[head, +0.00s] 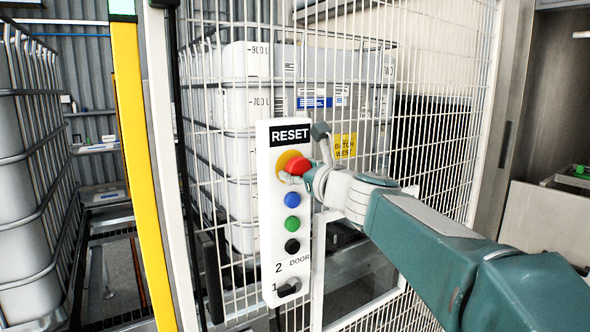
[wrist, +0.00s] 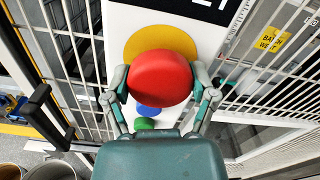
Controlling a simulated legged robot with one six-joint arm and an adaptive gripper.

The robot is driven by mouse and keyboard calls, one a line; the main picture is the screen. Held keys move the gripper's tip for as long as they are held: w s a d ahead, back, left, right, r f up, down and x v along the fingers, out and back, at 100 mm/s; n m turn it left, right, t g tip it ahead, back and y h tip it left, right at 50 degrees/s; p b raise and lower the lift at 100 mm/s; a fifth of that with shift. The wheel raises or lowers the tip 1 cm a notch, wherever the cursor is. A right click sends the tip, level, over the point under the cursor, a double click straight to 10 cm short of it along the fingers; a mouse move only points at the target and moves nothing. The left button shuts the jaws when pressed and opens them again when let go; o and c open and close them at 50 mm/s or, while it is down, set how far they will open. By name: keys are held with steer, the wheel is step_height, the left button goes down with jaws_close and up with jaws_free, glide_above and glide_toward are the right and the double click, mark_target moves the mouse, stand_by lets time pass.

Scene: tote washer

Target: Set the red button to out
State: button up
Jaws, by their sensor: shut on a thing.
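The red button (head: 299,165) is a mushroom head on a yellow round plate (head: 284,160), near the top of a white control panel (head: 270,220) below a RESET label. In the wrist view the red button (wrist: 160,78) fills the middle, with the yellow plate (wrist: 160,42) behind it. My gripper (wrist: 160,95) has one finger on each side of the button and is shut on it. In the head view my gripper (head: 307,179) reaches the button from the right. I cannot tell from these frames whether the button is pushed in or out.
Below it sit a blue button (head: 292,200), a green button (head: 292,226) and a black button (head: 292,246). A black DOOR selector (head: 288,287) is at the bottom. A white mesh fence (head: 440,120) stands behind, with a grey handle (head: 321,133) beside the panel.

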steer(key=o, duration=1.2)
steer(key=shift+a, duration=0.1)
steer(key=v, duration=1.2)
steer(key=shift+f, duration=0.1)
